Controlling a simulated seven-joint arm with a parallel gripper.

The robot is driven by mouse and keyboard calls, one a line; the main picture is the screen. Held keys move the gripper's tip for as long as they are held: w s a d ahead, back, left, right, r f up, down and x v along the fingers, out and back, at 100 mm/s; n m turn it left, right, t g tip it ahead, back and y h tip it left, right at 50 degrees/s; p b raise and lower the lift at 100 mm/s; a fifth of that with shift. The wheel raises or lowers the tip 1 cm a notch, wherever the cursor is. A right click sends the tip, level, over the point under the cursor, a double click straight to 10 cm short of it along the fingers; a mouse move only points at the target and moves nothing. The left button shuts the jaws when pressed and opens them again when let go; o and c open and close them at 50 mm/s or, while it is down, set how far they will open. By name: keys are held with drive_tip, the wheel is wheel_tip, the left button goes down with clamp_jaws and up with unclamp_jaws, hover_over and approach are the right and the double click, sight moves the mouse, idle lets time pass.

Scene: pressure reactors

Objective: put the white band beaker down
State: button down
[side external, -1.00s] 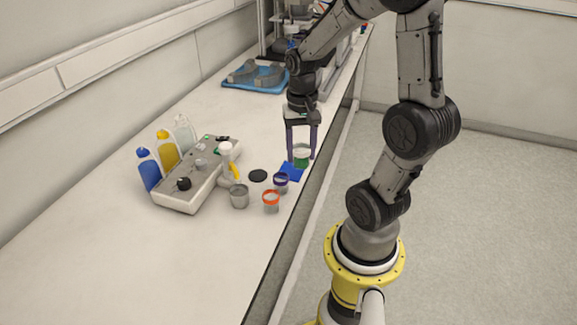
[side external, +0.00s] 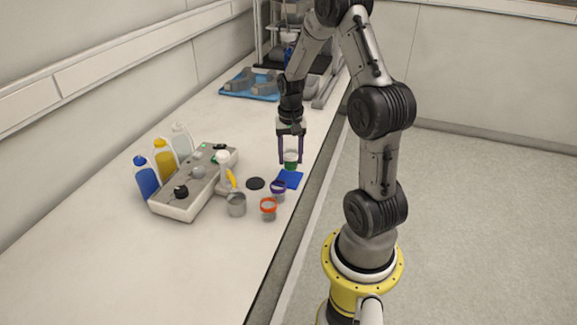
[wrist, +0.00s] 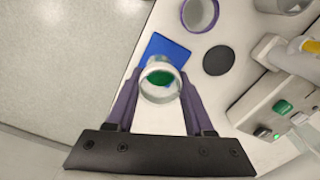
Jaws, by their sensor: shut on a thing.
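The white band beaker (side external: 291,157) is a clear cup with a white rim band and green contents. My gripper (side external: 290,158) is shut on it, one purple finger on each side. In the wrist view the beaker (wrist: 160,80) is between the fingertips (wrist: 160,90), with the green showing inside it. It looks upright, just behind the blue square mat (side external: 288,179) in the side view. In the wrist view it overlaps the near edge of the mat (wrist: 160,48). I cannot tell whether its base touches the bench.
A purple-banded beaker (side external: 278,190), an orange-banded beaker (side external: 268,209), a grey cup (side external: 236,205) and a black disc (side external: 255,183) stand close by. A grey device (side external: 180,204) and several bottles (side external: 164,158) are to the left. The bench edge lies close on the right.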

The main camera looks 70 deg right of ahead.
sight(289, 166)
drive_tip(key=shift+w+d+f, duration=0.45)
drive_tip(key=shift+f, duration=1.9)
drive_tip(key=shift+f, duration=0.2)
drive_tip(key=shift+c, duration=1.4)
unclamp_jaws()
drive_tip(key=shift+r, duration=0.15)
